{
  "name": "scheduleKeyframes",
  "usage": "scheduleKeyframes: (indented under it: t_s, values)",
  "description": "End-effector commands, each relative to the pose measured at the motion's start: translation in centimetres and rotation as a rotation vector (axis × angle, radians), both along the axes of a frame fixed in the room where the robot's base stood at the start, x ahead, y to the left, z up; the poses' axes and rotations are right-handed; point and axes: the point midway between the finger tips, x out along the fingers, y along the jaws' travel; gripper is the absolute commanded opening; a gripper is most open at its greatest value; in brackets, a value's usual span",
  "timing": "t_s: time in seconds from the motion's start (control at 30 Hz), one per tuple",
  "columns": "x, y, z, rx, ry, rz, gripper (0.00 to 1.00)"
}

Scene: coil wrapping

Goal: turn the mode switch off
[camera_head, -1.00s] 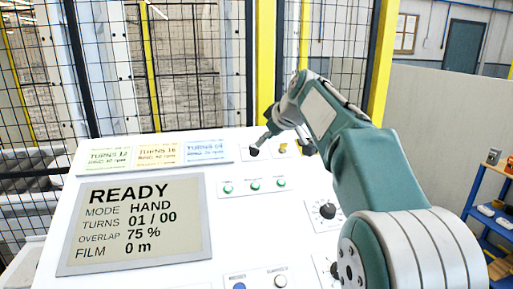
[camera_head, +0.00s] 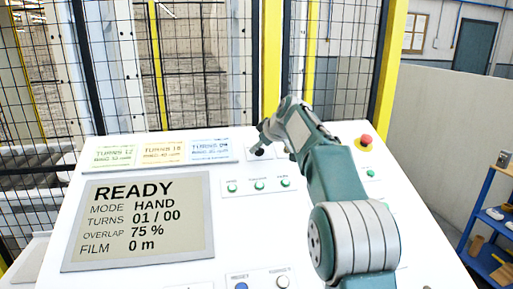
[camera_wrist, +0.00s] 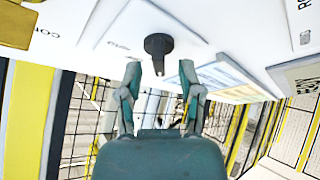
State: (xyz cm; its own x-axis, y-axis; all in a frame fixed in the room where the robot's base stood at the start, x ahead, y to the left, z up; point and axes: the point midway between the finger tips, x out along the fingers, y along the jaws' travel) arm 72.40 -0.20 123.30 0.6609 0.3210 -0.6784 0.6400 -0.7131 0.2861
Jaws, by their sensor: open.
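A black rotary switch (camera_wrist: 158,45) with a narrow pointer handle sits on the white panel, straight ahead of my fingers in the wrist view. Its label is too small to read, so I cannot confirm from the print that it is the mode switch. In the head view the switch (camera_head: 257,153) shows partly, at the panel's upper middle. My gripper (camera_wrist: 160,80) is open, one finger to each side of the switch's line, with a gap between fingertips and handle. In the head view my gripper (camera_head: 263,136) is just above the switch, partly hidden by my arm.
The display (camera_head: 140,222) reads READY, MODE HAND. A red emergency stop (camera_head: 366,139) stands right of my arm. Green-lit buttons (camera_head: 259,185) lie below the switch. A mesh fence (camera_head: 190,75) rises behind the panel; a blue shelf (camera_head: 480,225) is at far right.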

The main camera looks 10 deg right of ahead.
Motion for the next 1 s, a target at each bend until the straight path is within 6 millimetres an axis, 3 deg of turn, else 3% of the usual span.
scheduleKeyframes:
  t_s: [0.4, 0.43, 0.5, 0.53, 1.0]
  values:
    - [0.80, 0.42, -0.83, 0.000, -0.001, -0.001, 0.48]
    - [0.80, 0.42, -0.83, 0.000, -0.001, -0.001, 0.39]
    - [0.80, 0.40, -0.82, 0.000, -0.001, -0.001, 0.08]
    - [0.80, 0.41, -0.83, 0.000, -0.001, -0.001, 0.00]
    - [0.78, 0.38, -0.92, 0.014, 0.003, -0.035, 0.00]
